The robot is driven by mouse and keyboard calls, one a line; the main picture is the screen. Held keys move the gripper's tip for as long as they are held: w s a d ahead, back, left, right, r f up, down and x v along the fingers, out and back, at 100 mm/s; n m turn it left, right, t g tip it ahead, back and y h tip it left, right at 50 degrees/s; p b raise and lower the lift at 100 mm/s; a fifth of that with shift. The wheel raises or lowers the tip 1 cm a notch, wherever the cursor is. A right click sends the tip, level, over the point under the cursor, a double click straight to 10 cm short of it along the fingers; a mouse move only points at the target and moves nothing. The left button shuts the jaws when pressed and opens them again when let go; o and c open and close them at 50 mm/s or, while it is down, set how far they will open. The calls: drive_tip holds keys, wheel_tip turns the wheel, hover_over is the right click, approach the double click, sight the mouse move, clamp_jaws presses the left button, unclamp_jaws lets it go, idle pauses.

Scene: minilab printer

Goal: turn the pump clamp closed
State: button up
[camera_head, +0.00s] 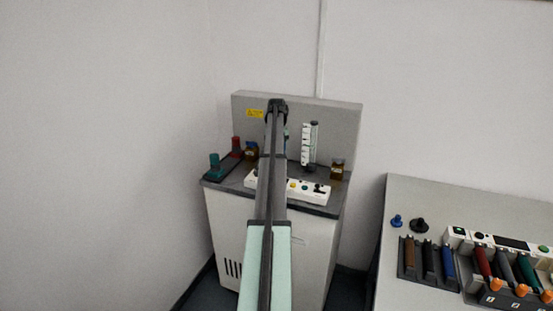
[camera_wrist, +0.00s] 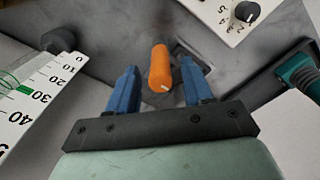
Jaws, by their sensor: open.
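The pump clamp appears as an orange handle (camera_wrist: 160,68) in the wrist view, with a pale mark on its near end. It stands out from a grey surface beside a dark square fitting. My gripper (camera_wrist: 159,77) has two blue fingers set apart, one on each side of the orange handle. The gripper is open, and I see a gap between each finger and the handle. In the head view my arm reaches over the grey cabinet (camera_head: 226,225) and hides the clamp and the fingers.
A scaled gauge (camera_wrist: 22,100) is close at left in the wrist view. A white control panel (camera_wrist: 222,12) with a black knob is at upper right, and a teal handle (camera_wrist: 303,75) at right. Brown bottles (camera_head: 337,170) stand on the cabinet. A bench (camera_head: 450,205) with tools is at right.

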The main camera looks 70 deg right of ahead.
wheel_tip(320, 180, up, 10)
drive_tip(key=shift+f, duration=0.1)
drive_tip(key=shift+w+a, duration=0.1)
idle(0.7)
